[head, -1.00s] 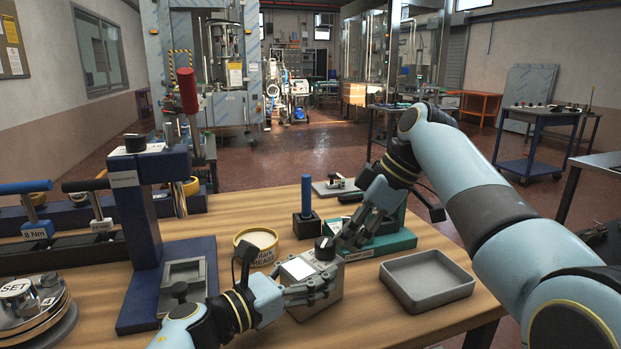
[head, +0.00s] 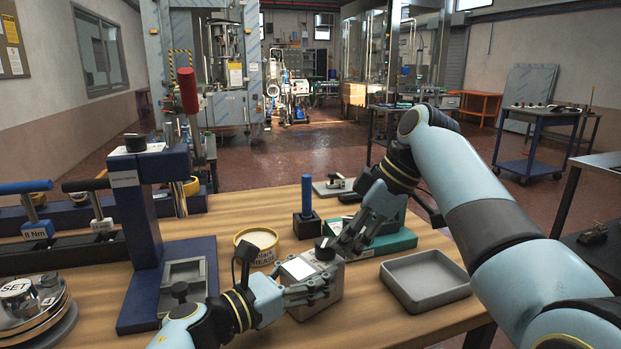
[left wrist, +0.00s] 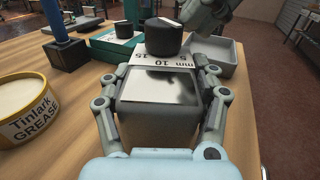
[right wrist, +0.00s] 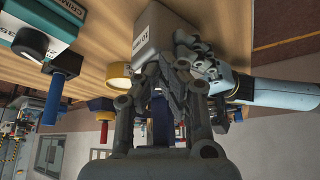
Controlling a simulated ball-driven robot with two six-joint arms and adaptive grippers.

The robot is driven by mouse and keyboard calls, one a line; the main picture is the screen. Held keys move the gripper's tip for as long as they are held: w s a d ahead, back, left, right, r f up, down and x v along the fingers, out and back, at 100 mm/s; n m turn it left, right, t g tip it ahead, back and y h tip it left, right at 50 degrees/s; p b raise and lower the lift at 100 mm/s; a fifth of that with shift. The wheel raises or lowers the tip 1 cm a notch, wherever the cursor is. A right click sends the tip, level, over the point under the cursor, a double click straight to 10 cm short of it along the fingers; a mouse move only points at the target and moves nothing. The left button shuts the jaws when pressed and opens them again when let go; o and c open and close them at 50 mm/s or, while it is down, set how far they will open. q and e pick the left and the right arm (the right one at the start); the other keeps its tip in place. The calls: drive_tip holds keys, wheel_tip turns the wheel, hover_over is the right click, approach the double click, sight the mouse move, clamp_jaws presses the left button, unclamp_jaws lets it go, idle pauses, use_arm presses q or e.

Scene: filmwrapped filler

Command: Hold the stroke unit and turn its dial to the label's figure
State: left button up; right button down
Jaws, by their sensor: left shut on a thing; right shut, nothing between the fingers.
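The stroke unit (head: 328,281) is a grey metal box standing on the wooden bench. Its black dial (head: 325,249) is on top; in the left wrist view the dial (left wrist: 163,38) bears a pale mark, behind a strip printed 5, 10, 15 and mm (left wrist: 158,61). A bright blank-looking plate (left wrist: 160,86) lies in front of the strip. My left gripper (head: 312,289) is shut on the unit, with fingers along both sides. My right gripper (head: 347,243) is shut and empty, just right of the dial; I cannot tell whether it touches.
A grease tin (head: 257,246), a blue-handled tool in a block (head: 307,212) and a green case (head: 390,243) stand close around the unit. An empty grey tray (head: 426,282) is at right, a blue press (head: 137,215) at left. Bench in front is clear.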

drive_tip(key=shift+s, duration=0.15)
idle(0.5)
drive_tip(key=shift+s+d+r, duration=0.1)
drive_tip(key=shift+s+d, duration=0.05)
drive_tip(key=shift+d, duration=0.2)
wheel_tip(320, 180, up, 6)
drive_tip(key=shift+f, duration=0.1)
idle(0.4)
drive_tip(key=shift+w+f, duration=0.4)
drive_tip(key=shift+f, duration=0.6)
drive_tip(key=shift+w+f, duration=0.35)
drive_tip(key=shift+f, duration=0.7)
drive_tip(key=shift+w+f, duration=0.4)
drive_tip(key=shift+f, duration=0.6)
